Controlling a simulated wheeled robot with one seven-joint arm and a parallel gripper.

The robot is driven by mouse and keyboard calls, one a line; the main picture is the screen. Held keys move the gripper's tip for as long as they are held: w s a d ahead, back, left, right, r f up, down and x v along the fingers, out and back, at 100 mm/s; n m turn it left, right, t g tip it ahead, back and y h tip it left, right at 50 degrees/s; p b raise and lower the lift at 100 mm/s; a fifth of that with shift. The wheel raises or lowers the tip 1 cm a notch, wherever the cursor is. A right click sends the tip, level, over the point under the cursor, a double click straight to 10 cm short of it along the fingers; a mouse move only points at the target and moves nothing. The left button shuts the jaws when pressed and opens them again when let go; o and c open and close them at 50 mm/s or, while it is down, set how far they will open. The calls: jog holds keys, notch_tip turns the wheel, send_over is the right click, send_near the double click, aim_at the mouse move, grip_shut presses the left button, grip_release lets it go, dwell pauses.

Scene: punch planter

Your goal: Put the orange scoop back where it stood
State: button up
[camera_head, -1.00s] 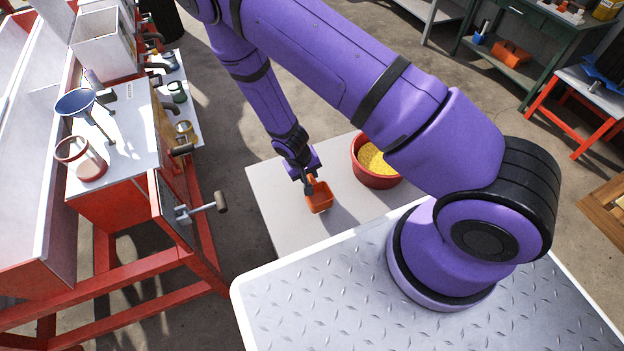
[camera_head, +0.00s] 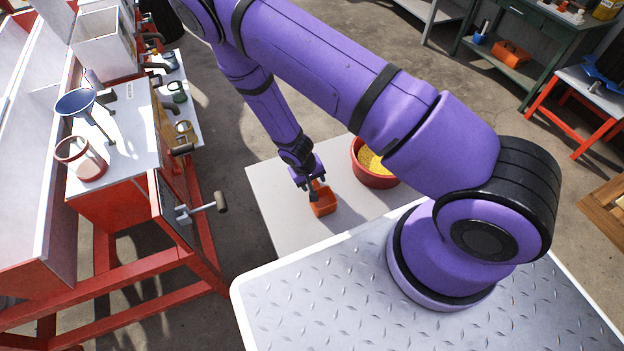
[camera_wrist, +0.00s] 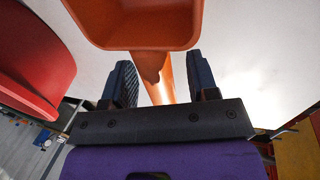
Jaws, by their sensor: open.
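The orange scoop (camera_head: 324,203) rests on the pale low table (camera_head: 280,215), left of and nearer than the red bucket (camera_head: 372,178). My gripper (camera_head: 313,190) is right at the scoop, at its handle end. In the wrist view my gripper (camera_wrist: 160,82) is open, one dark finger on each side of the scoop's handle (camera_wrist: 158,90). Gaps show between the handle and both fingers. The scoop's bowl lies beyond the fingertips, cut off by the top edge of that view.
The red bucket holds yellow grains and also shows at the left of the wrist view (camera_wrist: 35,50). A red-framed bench (camera_head: 120,200) with a protruding crank handle (camera_head: 220,202) stands left. The pale table is clear around the scoop's front and left.

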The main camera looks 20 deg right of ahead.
jog(key=v, duration=1)
jog(key=shift+w+r, duration=0.15)
jog(key=shift+r, duration=0.25)
jog(key=shift+d, duration=0.15)
jog(key=d+r+t+y, duration=0.2)
jog(key=d+r+y, duration=0.1)
jog(key=r, duration=2.9)
jog(key=s+d+r+t, duration=0.1)
jog(key=s+d+r, duration=0.2)
jog(key=s+r, duration=0.6)
jog(key=s+d+r+t, duration=0.2)
jog(key=s+d+r, duration=0.1)
jog(key=s+r, duration=0.6)
jog(key=shift+s+r, duration=0.4)
jog(key=shift+s, duration=0.8)
